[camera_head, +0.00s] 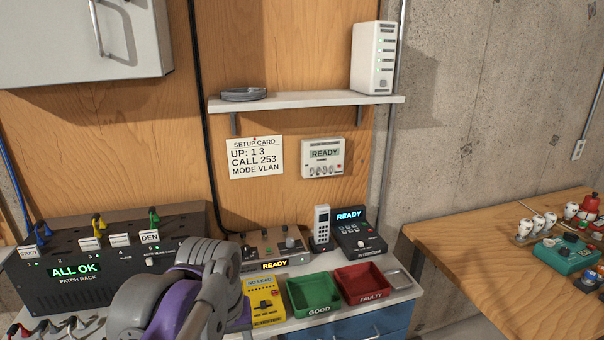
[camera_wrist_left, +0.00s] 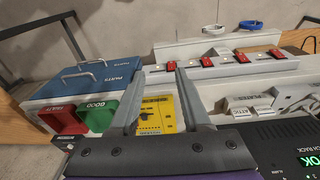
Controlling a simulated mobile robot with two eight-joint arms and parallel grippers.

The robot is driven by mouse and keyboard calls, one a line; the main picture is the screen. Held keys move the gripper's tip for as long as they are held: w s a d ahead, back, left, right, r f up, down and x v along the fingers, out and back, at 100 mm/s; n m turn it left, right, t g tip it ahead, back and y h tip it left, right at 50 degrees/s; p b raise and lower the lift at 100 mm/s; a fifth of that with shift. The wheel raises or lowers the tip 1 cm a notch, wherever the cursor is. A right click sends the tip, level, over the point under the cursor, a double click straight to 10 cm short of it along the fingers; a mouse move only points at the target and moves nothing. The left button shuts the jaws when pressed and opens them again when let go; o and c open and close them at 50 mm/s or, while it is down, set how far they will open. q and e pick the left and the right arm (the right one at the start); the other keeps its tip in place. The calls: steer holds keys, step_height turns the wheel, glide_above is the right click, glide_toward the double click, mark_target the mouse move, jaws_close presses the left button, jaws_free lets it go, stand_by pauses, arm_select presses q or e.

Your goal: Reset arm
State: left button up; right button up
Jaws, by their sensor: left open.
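My left arm rises from the bottom of the head view, grey with a purple section, in front of the patch rack (camera_head: 75,272) and beside the yellow tester (camera_head: 264,300). Its fingertips cannot be made out there. In the left wrist view my left gripper (camera_wrist_left: 158,74) is open, its two grey fingers apart with nothing held between them. The yellow tester (camera_wrist_left: 158,114) shows through the gap, beyond the fingers. My right arm and gripper are in neither view.
A green GOOD bin (camera_head: 313,293) and red FAULTY bin (camera_head: 361,283) stand right of the tester. Behind are a control box (camera_head: 271,246), handset (camera_head: 321,227) and dark phone unit (camera_head: 359,236). A wooden table (camera_head: 470,245) stands right. A shelf (camera_head: 300,101) juts from the wall.

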arm_select(q)
steer(key=s+a+f+m+t, duration=0.1)
steer(key=s+a+f+t, duration=0.1)
steer(key=s+f, duration=0.4)
steer(key=s+a+f+m+t, duration=0.1)
steer(key=s+a+f, duration=0.3)
steer(key=f, duration=0.6)
steer(key=shift+s+f+t+p, duration=0.2)
steer(key=shift+s+t+p, duration=0.25)
steer(key=shift+s, duration=0.4)
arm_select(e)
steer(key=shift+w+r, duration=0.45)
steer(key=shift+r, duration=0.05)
arm_select(q)
steer(key=shift+r, duration=0.15)
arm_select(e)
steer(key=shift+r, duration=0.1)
